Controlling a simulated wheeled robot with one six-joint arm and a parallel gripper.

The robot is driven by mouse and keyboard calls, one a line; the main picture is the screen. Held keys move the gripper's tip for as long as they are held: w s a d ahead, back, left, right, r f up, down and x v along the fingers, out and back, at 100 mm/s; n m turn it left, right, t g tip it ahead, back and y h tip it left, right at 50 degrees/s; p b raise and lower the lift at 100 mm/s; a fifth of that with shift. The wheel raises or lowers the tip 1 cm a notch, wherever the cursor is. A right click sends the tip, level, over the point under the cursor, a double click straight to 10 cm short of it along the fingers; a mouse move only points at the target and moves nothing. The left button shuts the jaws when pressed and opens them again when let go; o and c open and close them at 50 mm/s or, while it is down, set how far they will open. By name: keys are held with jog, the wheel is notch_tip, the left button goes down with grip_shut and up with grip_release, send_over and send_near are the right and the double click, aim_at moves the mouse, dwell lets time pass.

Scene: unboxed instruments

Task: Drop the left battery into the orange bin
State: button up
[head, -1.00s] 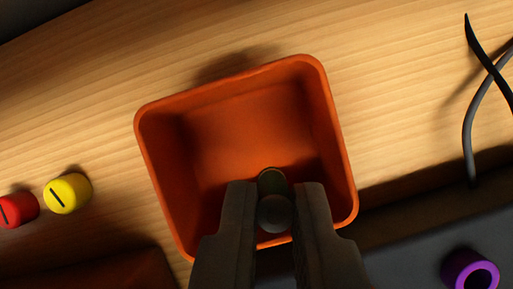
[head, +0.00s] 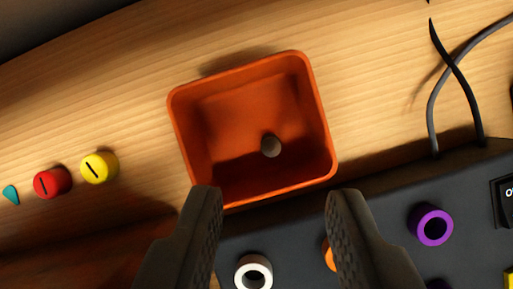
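The orange bin (head: 250,192) sits on the wooden table in the upper middle of the head view. A small dark, round-ended battery (head: 271,146) is inside the bin, on its floor right of the middle, partly in shadow. My gripper (head: 272,203) is open and empty. Its two fingers are wide apart at the near side of the bin, and nothing is between them but the bin's near edge and the dark panel beyond. No other battery shows.
A red knob (head: 53,182), a yellow knob (head: 99,167) and a teal piece (head: 11,195) lie left of the bin. A dark panel (head: 390,215) with white (head: 254,272), orange (head: 329,256) and purple (head: 432,226) rings is near. Black cables (head: 455,75) lie at right. Wood behind the bin is clear.

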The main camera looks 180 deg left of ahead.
jog(key=v, duration=0.3)
jog(key=shift+r, duration=0.1)
jog(key=s+d+r+m+t, duration=0.1)
jog(key=s+d+r+t, duration=0.15)
jog(key=d, duration=0.45)
jog(key=s+d+r+t+y, duration=0.1)
jog(key=s+d+t, duration=0.1)
jog(key=s+d, duration=0.3)
jog(key=s+d+r+m+t, duration=0.1)
jog(key=s+d+r+t, duration=0.15)
jog(key=d, duration=0.55)
jog(key=s+d+f+m+t+h, duration=0.1)
jog(key=s+d+t, duration=0.2)
jog(key=s+d, duration=0.2)
jog(key=s+d+f+t+h, duration=0.1)
jog(key=s+d+t, duration=0.2)
jog(key=s, duration=0.6)
jog(key=shift+s+d+m, duration=0.3)
jog(key=shift+d+m, duration=0.1)
jog(key=shift+d, duration=0.7)
